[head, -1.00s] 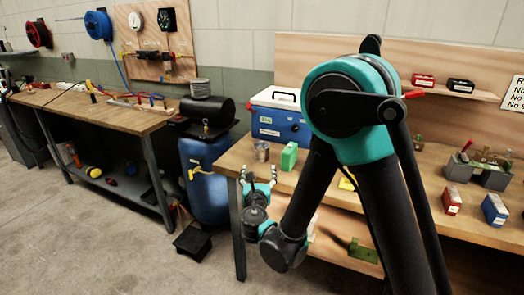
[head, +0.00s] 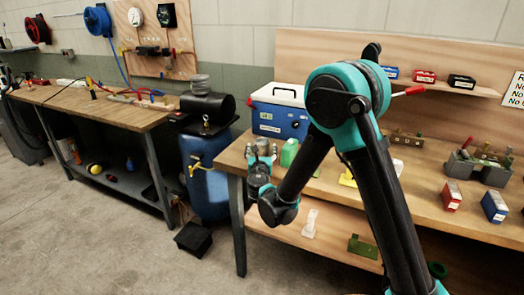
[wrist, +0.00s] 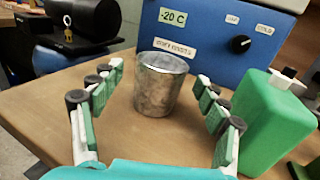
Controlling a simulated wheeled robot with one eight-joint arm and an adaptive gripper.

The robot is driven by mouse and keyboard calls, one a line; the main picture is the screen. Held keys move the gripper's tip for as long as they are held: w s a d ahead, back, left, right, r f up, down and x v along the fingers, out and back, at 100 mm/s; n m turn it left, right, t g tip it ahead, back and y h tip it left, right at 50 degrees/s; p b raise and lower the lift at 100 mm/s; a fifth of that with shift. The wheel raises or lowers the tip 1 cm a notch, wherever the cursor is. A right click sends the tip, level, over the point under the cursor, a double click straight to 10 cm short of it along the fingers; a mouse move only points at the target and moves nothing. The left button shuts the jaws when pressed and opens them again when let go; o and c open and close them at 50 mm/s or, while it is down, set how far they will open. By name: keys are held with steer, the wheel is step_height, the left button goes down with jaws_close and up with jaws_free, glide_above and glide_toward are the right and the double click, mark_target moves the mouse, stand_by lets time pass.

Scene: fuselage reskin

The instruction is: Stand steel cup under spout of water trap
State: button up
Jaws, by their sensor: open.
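The steel cup (wrist: 160,78) stands upright on the wooden bench, a plain grey tapered cup. It also shows in the head view (head: 264,145), partly hidden by my gripper. My gripper (wrist: 161,88) is open and empty, with its padded fingers low over the bench on either side of the cup. In the head view my gripper (head: 262,156) is at the bench's left end. I cannot clearly make out the water trap; a wall panel with pipe fittings (head: 152,52) stands at the back left.
A green bottle (wrist: 268,112) stands just right of my right fingers. A blue cool box (wrist: 215,42) is behind the cup. A blue tank (head: 203,180) with a black cylinder above stands left of the bench. A left workbench (head: 90,105) has free room on top.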

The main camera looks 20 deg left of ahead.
mark_target(262, 148)
steer(key=x, duration=0.3)
steer(key=shift+w, duration=0.1)
steer(key=c, duration=1.4)
step_height(262, 148, up, 20)
steer(key=shift+f, duration=0.1)
